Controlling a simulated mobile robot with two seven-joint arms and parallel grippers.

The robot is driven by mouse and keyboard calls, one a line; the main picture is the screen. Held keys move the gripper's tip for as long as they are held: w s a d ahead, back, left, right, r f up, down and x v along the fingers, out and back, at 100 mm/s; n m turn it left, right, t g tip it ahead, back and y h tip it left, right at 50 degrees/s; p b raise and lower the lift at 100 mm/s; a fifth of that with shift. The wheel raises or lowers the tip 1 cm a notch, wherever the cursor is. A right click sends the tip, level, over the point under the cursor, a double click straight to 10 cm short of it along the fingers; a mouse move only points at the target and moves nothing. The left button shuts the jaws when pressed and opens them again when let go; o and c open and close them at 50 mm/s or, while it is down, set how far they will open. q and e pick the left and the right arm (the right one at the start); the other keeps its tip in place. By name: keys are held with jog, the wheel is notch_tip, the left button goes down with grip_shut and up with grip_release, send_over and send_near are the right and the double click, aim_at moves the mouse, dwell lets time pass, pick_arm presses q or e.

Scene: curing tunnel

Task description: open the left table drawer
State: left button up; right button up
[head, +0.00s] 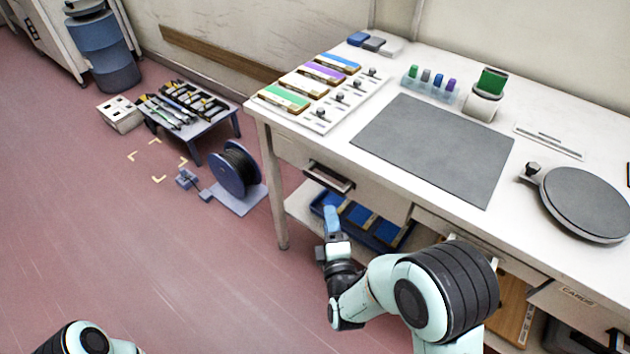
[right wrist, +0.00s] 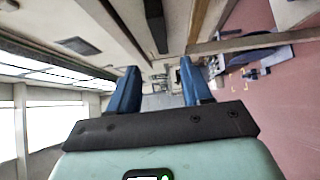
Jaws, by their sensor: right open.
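The left table drawer (head: 372,193) is in the front of the white table and looks shut, its face level with the table's front. Its dark bar handle (head: 328,177) is in plain view. In the right wrist view, a dark bar that looks like this handle (right wrist: 154,26) lies above the fingers, outside the gap between them. My right gripper (head: 331,217) is just below the handle in the head view, its blue fingers apart from it. The right wrist view shows the fingers (right wrist: 157,82) spread, with nothing between them. My left gripper is out of view.
On the tabletop (head: 345,145) are a grey mat (head: 436,147), a panel with coloured blocks (head: 323,117) and a round turntable (head: 585,203). A blue tray (head: 375,231) sits on the shelf under the drawer. A cable reel (head: 236,168) stands on the floor left of the table.

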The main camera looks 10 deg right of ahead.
jog(key=b, duration=0.1)
send_near(323, 184)
jog(key=w, duration=0.6)
jog(key=w+d+b, duration=0.1)
jog(key=w, duration=0.2)
jog(key=shift+w+d+f+b, duration=0.1)
jog(key=shift+d+b, duration=0.05)
jog(key=shift+b, duration=0.15)
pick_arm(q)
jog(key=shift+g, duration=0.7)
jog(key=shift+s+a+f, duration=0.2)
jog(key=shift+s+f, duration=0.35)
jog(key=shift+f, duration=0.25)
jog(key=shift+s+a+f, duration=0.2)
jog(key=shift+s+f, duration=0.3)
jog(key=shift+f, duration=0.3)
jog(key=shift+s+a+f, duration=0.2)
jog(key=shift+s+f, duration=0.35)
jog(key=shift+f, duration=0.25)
pick_arm(e)
jog(key=shift+w, duration=0.6)
grip_shut()
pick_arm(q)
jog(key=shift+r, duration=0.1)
